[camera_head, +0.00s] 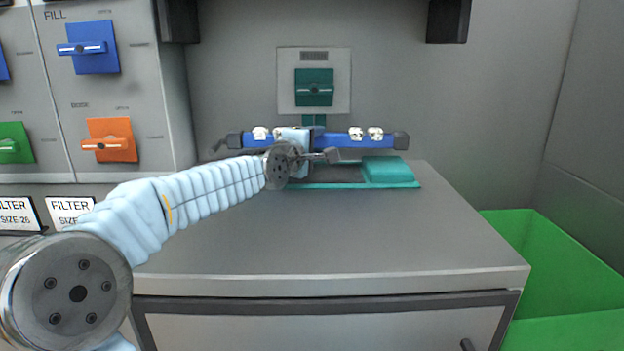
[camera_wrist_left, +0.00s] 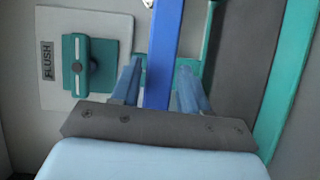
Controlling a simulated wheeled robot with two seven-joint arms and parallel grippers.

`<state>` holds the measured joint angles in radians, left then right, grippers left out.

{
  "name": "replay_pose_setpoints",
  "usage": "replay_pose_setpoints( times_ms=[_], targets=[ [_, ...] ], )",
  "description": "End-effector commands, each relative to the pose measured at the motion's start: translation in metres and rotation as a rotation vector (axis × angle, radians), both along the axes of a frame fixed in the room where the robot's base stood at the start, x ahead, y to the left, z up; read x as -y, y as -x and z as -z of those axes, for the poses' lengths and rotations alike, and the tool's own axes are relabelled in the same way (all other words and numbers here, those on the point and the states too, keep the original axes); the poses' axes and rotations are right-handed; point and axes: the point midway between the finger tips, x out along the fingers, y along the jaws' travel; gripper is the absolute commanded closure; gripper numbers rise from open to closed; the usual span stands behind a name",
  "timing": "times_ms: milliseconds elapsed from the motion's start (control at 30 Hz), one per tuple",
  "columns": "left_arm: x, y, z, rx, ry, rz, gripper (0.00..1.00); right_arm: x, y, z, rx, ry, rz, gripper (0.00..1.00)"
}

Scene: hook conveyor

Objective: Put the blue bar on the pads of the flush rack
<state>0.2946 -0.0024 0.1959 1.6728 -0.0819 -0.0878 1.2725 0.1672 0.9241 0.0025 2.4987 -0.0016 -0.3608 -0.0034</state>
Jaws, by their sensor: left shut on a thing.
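The blue bar (camera_head: 340,140) has dark end caps and several small white pieces along it. It lies level, left to right, at the back of the counter. My left gripper (camera_head: 303,140) is shut on the bar near its middle; in the left wrist view the bar (camera_wrist_left: 163,60) runs between its two fingers (camera_wrist_left: 159,80). The flush rack has a teal base (camera_head: 350,186) and a teal pad (camera_head: 388,171) on the right. The bar appears just above or behind this pad; I cannot tell whether they touch. My arm hides the rack's left side. My right gripper is out of view.
A teal switch (camera_head: 314,88) is on the wall plate behind the bar; the left wrist view shows its FLUSH label (camera_wrist_left: 47,61). A green bin (camera_head: 560,260) stands right of the grey counter (camera_head: 330,235). The counter's front is clear. Blue and orange (camera_head: 110,140) switches are on the left.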

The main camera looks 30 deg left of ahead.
Motion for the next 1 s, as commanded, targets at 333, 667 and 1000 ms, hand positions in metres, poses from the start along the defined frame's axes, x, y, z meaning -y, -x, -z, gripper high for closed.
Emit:
replay_pose_setpoints(
  times_ms=[333,667,1000],
  targets=[
    [-0.008,0.0,0.026,-0.001,-0.002,-0.005,1.0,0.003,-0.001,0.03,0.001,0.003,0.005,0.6],
    [-0.007,0.0,0.036,0.002,-0.002,-0.003,1.0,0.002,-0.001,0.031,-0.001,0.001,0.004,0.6],
    [-0.007,-0.001,0.037,-0.001,-0.001,-0.003,0.3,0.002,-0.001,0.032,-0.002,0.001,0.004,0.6]
  ],
)
